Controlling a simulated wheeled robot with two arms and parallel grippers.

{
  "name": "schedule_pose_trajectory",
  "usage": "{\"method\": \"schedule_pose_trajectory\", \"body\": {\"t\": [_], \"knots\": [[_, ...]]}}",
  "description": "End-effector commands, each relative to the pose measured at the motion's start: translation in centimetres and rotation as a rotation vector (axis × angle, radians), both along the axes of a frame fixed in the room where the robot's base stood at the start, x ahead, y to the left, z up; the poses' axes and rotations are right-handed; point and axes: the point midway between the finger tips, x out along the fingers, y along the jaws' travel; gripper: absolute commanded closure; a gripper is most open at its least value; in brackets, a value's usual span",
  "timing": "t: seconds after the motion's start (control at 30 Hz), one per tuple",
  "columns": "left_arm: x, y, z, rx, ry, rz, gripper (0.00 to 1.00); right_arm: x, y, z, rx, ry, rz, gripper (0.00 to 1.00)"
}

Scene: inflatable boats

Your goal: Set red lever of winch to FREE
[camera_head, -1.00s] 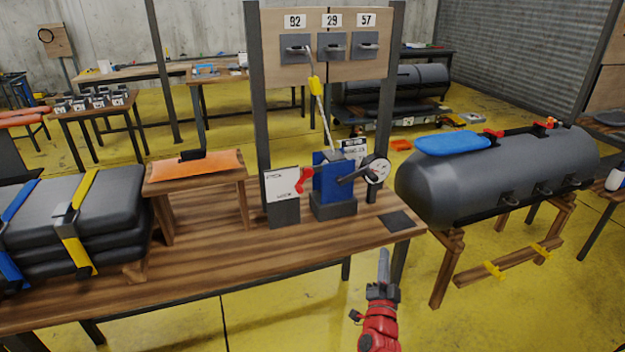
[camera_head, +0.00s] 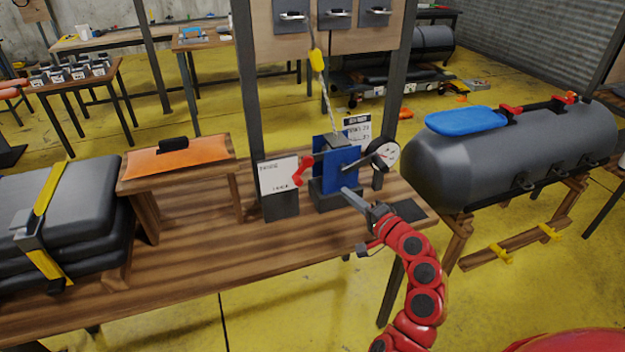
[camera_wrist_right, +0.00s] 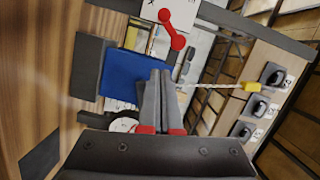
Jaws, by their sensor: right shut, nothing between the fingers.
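The winch (camera_head: 340,168) is a blue block on a dark base on the wooden workbench. Its red lever (camera_head: 304,170) sticks out on its left side, in front of a white label plate (camera_head: 278,175). In the right wrist view the red lever (camera_wrist_right: 172,30) shows at the top, beyond the blue winch body (camera_wrist_right: 128,78). My right gripper (camera_head: 346,193) is shut and empty, just in front of the winch's lower right part, apart from the red lever. In the wrist view its closed fingers (camera_wrist_right: 158,85) point toward the winch. My left gripper is out of view.
A crank handle with a round dial (camera_head: 385,154) stands at the winch's right. A rope with a yellow piece (camera_head: 317,60) rises from the winch. An orange pad on a wooden stand (camera_head: 180,156) and strapped grey bundles (camera_head: 70,215) fill the left. The bench front is clear.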

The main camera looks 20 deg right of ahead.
Motion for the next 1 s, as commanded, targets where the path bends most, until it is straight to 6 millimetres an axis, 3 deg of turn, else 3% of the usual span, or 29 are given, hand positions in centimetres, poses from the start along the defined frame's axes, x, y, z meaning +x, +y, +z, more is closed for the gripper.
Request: {"method": "schedule_pose_trajectory", "body": {"t": [0.33,0.8,0.87,1.0], "knots": [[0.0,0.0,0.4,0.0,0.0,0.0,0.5,1.0,0.4,0.1,-0.001,0.0,0.003,1.0],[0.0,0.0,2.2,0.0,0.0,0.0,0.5,9.0,2.6,-0.3,-0.001,0.002,0.002,1.0],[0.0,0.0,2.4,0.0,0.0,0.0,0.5,9.8,2.8,-0.2,-0.002,-0.001,0.0,1.0],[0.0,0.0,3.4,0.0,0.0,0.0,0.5,9.6,5.1,-0.8,0.001,0.001,0.001,1.0]]}}
